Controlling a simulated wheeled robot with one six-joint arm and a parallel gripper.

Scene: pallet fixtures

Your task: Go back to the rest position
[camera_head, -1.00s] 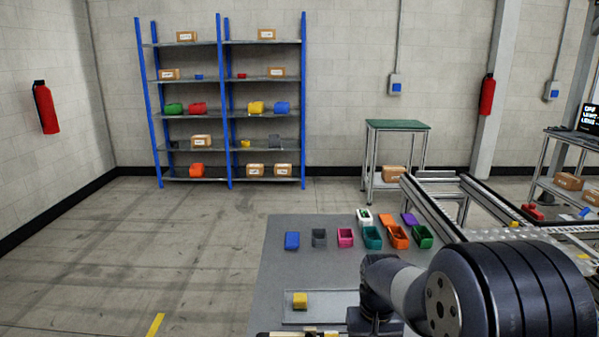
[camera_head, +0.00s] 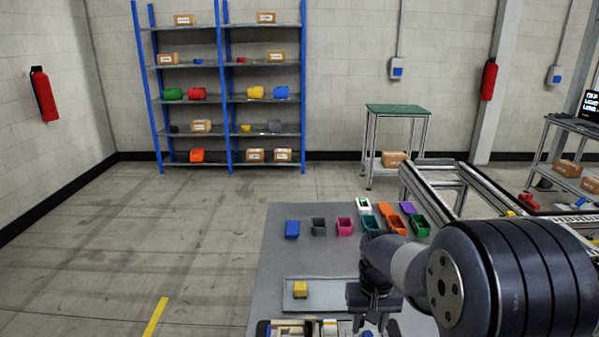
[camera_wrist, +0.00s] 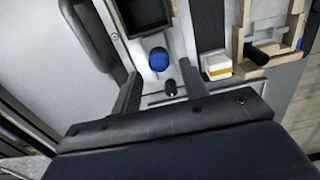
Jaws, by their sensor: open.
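My gripper (camera_wrist: 161,90) shows in the wrist view with its two fingers apart and nothing between them that I can see held. Below it are a fixture with a round blue knob (camera_wrist: 159,60) and a small black peg. In the head view my gripper is at the bottom, over the front part of the grey table (camera_head: 275,255), largely hidden by my own arm. The blue knob also shows at the bottom edge of the head view (camera_head: 367,334). I cannot tell the exact height of the fingers above the fixture.
Several coloured bins, including a pink bin (camera_head: 345,226), stand along the table's back. A conveyor (camera_head: 440,185) is at the right. A wooden fixture (camera_wrist: 262,75) lies beside the knob. Floor at left is clear.

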